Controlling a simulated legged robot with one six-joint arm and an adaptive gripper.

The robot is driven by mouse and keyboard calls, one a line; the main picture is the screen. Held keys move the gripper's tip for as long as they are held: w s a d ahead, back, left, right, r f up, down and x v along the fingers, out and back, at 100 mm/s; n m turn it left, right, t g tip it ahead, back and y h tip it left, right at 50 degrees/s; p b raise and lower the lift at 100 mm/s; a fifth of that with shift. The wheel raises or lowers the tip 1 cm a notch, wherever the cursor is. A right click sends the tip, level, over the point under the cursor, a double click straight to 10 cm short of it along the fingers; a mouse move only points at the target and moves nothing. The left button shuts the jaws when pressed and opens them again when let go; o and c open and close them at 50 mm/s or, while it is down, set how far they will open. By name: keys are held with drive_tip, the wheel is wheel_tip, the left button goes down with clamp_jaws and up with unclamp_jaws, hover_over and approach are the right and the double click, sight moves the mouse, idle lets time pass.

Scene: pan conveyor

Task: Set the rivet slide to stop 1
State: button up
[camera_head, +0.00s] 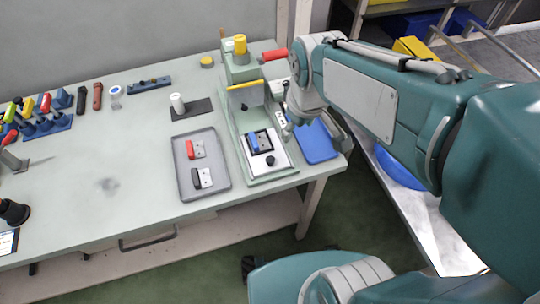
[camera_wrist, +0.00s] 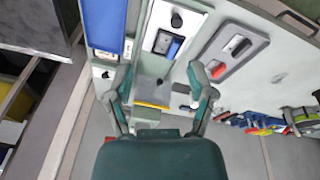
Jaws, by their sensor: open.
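A green press fixture (camera_head: 236,140) stands near the table's right end, with a yellow cap (camera_head: 240,44) and a red-ended lever (camera_head: 273,55). On its white plate (camera_head: 283,158) sit a blue piece (camera_head: 254,142) and a black knob (camera_head: 270,160). They also show in the wrist view, the blue piece (camera_wrist: 173,48) below the black knob (camera_wrist: 176,20). I cannot tell which part is the rivet slide, and no stop marks are legible. My gripper (camera_wrist: 160,70) is open and empty, above the press. In the head view its fingers are mostly hidden.
A grey tray (camera_head: 182,176) holds a red-topped part (camera_head: 195,149) and a black-topped part (camera_head: 202,178). A blue tray (camera_head: 318,145) lies right of the press. A white cylinder (camera_head: 177,103) stands on a dark plate behind. The table's left middle is clear.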

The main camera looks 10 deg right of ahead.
sight(270, 158)
drive_tip(key=w+a+f+n+g, duration=0.2)
drive_tip(key=w+a+f+n, duration=0.3)
drive_tip(key=f, duration=0.2)
wheel_tip(270, 158, down, 11)
drive_tip(key=shift+r, duration=0.1)
clamp_jaws()
idle(0.3)
